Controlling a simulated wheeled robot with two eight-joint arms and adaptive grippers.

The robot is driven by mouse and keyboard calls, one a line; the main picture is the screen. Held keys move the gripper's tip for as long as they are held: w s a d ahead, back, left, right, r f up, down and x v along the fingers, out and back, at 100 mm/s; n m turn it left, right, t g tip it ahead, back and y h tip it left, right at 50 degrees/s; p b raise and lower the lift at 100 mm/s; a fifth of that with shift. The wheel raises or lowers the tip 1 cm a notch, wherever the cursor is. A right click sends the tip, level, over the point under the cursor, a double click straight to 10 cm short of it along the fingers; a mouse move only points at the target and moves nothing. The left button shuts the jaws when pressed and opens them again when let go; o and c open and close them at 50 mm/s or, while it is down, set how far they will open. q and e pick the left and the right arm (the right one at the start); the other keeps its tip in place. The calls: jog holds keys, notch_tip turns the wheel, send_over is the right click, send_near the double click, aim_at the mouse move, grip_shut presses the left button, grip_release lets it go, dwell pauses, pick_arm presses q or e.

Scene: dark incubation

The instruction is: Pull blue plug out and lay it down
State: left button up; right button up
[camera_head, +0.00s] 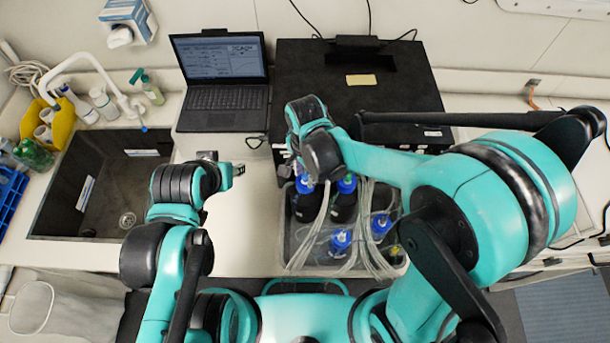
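Blue caps sit on dark bottles in a clear tray (285,245) below the black box (360,95). One blue cap (305,183) is at the tray's back left, and others (340,242) are nearer the front. I cannot make out a separate blue plug. My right arm reaches over the tray from the right. Its wrist is in front of the black box, and my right gripper (291,166) is mostly hidden beneath it, near the tray's back left; its fingers cannot be made out. My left gripper (226,166) hangs over the bench left of the tray, apart from it; its opening is unclear.
Pale tubes (318,232) loop over the tray. An open laptop (224,80) stands at the back. A sink (100,185) with a tap is on the left, beside a yellow holder (58,122) and bottles. The bench between sink and tray is clear.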

dwell(0.5)
grip_shut()
jog(key=shift+r, duration=0.15)
jog(key=shift+r+p, duration=1.9)
jog(key=shift+r, duration=1)
